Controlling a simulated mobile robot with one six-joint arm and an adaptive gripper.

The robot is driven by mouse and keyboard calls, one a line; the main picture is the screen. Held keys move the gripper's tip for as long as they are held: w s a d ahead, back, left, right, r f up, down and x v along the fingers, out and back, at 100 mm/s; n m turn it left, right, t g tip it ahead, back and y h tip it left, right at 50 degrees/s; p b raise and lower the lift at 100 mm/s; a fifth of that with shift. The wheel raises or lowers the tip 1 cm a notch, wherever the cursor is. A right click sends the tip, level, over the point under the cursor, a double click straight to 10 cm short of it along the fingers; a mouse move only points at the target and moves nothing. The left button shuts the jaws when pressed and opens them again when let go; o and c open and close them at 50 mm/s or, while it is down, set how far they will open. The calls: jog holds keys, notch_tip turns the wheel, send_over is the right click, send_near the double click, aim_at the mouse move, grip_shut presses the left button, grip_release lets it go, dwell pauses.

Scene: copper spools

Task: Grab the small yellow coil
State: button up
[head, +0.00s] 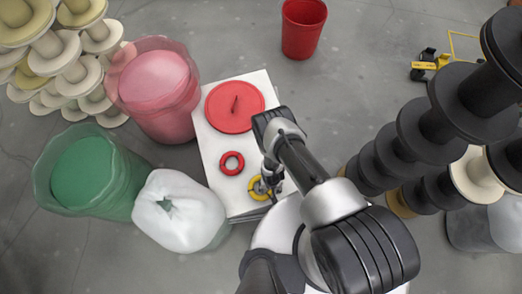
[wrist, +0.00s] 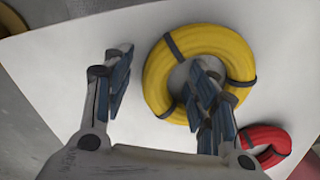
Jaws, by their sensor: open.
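The small yellow coil (wrist: 155,80) lies flat on the white tabletop, with dark straps around its ring. In the head view the yellow coil (head: 252,191) shows near the table's front edge, partly covered by my gripper (head: 266,186). In the wrist view my gripper (wrist: 160,90) is open. Its right finger is over the coil's centre hole and lower right part; its left finger is outside the ring to the left. The coil's left side lies between the fingers. Whether the fingers touch it, I cannot tell.
A small red coil (head: 222,163) lies beside the yellow one, also in the wrist view (wrist: 268,141). A large red disc (head: 218,118) lies farther back on the white table (head: 208,148). A white bag (head: 190,222), green bin (head: 120,178) and pink bin (head: 178,122) stand left; dark spools (head: 385,150) stand right.

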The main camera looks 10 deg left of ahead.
jog(key=shift+c, duration=0.2)
grip_shut()
dwell(0.5)
